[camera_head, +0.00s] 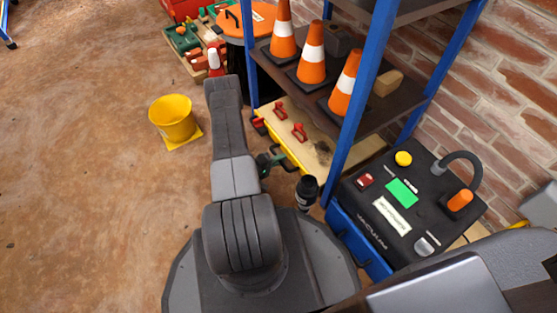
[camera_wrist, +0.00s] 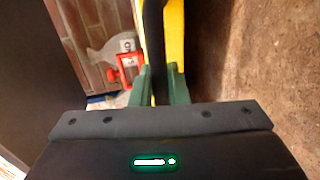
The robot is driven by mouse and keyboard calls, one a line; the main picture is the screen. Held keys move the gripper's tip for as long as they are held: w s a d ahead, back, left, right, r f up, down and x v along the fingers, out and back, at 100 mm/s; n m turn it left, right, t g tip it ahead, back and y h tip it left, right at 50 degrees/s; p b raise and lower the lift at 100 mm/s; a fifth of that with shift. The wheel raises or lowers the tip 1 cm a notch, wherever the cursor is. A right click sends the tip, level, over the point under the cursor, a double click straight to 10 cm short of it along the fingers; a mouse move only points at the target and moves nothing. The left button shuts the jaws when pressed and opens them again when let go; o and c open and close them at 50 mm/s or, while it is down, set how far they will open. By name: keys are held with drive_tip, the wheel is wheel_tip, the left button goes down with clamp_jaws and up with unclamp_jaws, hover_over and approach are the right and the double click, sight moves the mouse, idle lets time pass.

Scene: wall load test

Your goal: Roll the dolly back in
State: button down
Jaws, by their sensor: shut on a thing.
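The dolly (camera_head: 306,154) is a low, pale wooden deck with a yellow front edge, partly under the blue-posted shelf. Red clamps (camera_head: 299,132) and a dark lump lie on its deck. My gripper (camera_head: 272,161) has green fingers and is at the dolly's front side. In the wrist view my gripper (camera_wrist: 161,84) is shut on the dolly's black handle (camera_wrist: 152,40), with the dolly's yellow edge (camera_wrist: 175,32) just right of it. A red clamp (camera_wrist: 129,68) shows left of the fingers.
The shelf (camera_head: 350,125) carries several orange cones (camera_head: 312,55). A black vacuum unit (camera_head: 400,205) on a blue base stands at right. A small dark bottle (camera_head: 306,192) stands close to my base. A yellow bucket (camera_head: 173,118) stands left of my arm. The floor at left is open.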

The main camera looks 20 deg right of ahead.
drive_tip(key=c, duration=1.5)
unclamp_jaws()
drive_tip(key=shift+d, duration=0.25)
drive_tip(key=p+v, duration=0.4)
drive_tip(key=v, duration=0.9)
drive_tip(key=shift+a, duration=0.4)
drive_tip(key=shift+d, duration=0.1)
drive_tip(key=shift+b+x, duration=2)
drive_tip(key=shift+x, duration=4.65)
drive_tip(key=shift+r, duration=0.1)
